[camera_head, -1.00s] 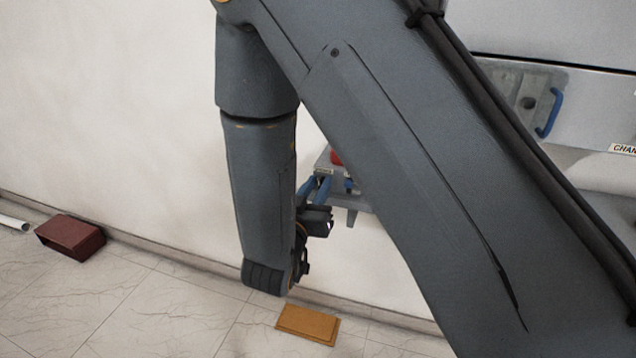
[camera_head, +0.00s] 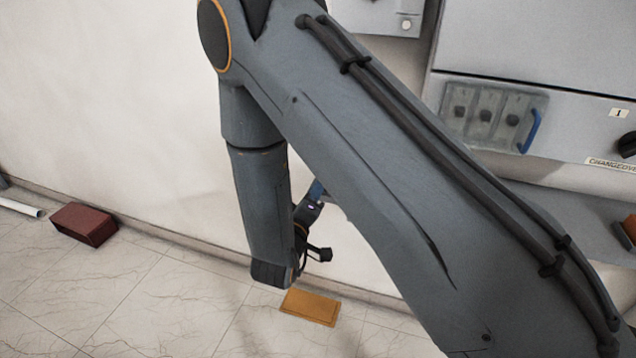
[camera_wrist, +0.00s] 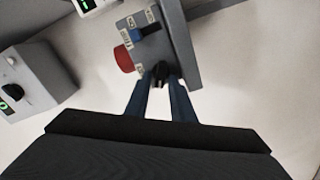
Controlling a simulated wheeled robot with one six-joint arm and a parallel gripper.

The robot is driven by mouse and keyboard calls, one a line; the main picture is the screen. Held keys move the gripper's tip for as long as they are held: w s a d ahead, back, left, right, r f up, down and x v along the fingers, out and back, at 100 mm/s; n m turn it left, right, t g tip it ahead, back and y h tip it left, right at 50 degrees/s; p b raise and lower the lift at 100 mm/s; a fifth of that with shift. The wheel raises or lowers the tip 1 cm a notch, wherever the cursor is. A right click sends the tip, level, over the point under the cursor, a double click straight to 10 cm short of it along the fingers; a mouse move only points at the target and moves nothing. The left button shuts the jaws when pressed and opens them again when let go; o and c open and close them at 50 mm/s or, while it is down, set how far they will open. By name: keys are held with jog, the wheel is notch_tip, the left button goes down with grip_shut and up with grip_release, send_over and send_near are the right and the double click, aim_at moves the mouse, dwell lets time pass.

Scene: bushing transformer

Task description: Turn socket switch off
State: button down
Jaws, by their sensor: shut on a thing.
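In the head view my gripper (camera_head: 316,190) shows only partly beside my arm, which hides the box.
A grey box with a black knob (camera_wrist: 12,91) is at the wrist view's left. In the head view, a cabinet panel with covered switches (camera_head: 486,115) and a blue handle (camera_head: 530,131) is at right. A brown block (camera_head: 84,224) and an orange block (camera_head: 310,307) lie on the floor.

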jog(key=n, duration=0.2)
jog(key=n+p, duration=0.2)
jog(key=n, duration=0.1)
jog(key=shift+a+f+n, duration=0.1)
jog(key=shift+f+n, duration=0.15)
jog(key=shift+n, duration=0.05)
dwell(0.5)
jog(key=c, duration=1.8)
grip_release()
jog(key=b+v, duration=0.1)
jog(key=v, duration=0.6)
jog(key=shift+s+a, duration=0.15)
jog(key=shift+s, duration=0.2)
